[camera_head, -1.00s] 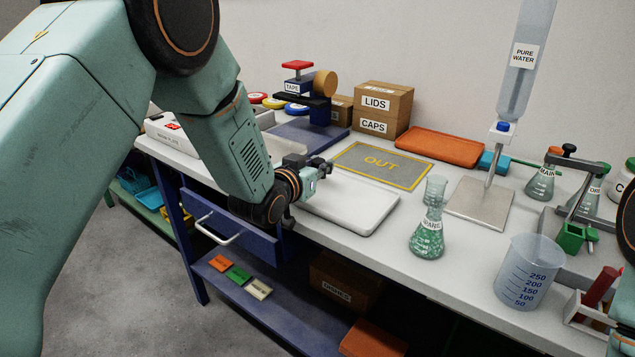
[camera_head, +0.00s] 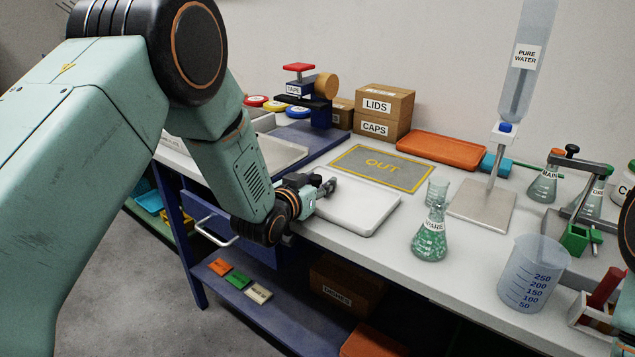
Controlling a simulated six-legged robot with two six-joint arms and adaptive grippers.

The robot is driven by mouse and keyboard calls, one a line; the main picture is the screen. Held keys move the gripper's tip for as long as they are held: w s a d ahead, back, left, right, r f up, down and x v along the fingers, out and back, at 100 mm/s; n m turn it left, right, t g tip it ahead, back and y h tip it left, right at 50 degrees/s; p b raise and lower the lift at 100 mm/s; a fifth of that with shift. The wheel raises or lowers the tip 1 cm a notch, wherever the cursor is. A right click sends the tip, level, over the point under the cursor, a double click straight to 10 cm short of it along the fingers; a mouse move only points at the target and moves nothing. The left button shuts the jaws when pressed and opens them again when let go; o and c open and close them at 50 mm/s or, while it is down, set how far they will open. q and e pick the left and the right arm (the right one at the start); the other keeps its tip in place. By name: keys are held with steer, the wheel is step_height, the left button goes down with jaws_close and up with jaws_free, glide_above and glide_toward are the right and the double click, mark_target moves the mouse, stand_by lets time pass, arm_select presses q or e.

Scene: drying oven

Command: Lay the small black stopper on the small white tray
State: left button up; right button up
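The small white tray (camera_head: 372,214) lies on the bench near its front edge, in front of the grey OUT mat. My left gripper (camera_head: 328,187) is at the tray's left end, low and pointing right over it. Its fingertips are small and dark here, and I cannot tell whether they are open or shut. I cannot make out the small black stopper; anything between the fingers is too small to tell. The tray's left end is partly hidden by the gripper. My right gripper is not in view.
The OUT mat (camera_head: 384,166) lies behind the tray. A SPARE flask (camera_head: 430,241) with green contents stands right of the tray, with a beaker (camera_head: 533,275) further right. An orange tray (camera_head: 442,149) and LIDS and CAPS boxes (camera_head: 383,112) stand at the back.

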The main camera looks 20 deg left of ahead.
arm_select(q)
steer(key=shift+s+a, duration=0.1)
steer(key=shift+s, duration=0.05)
steer(key=shift+r, duration=0.15)
steer(key=shift+r, duration=0.15)
steer(key=p+v, duration=0.3)
steer(key=v, duration=0.9)
steer(key=s+f+n+g+y, duration=0.15)
steer(key=s+f+g, duration=0.65)
steer(key=s+f, duration=0.9)
steer(key=s+f+g, duration=0.3)
steer(key=s+f, duration=0.2)
steer(key=s, duration=0.5)
steer(key=s+a+f+g+y, duration=0.1)
steer(key=s+f+g, duration=0.3)
steer(key=s, duration=0.6)
steer(key=shift+s+a+f+n+g, duration=0.25)
steer(key=shift+s+f+n+g, duration=0.15)
steer(key=shift+f, duration=0.25)
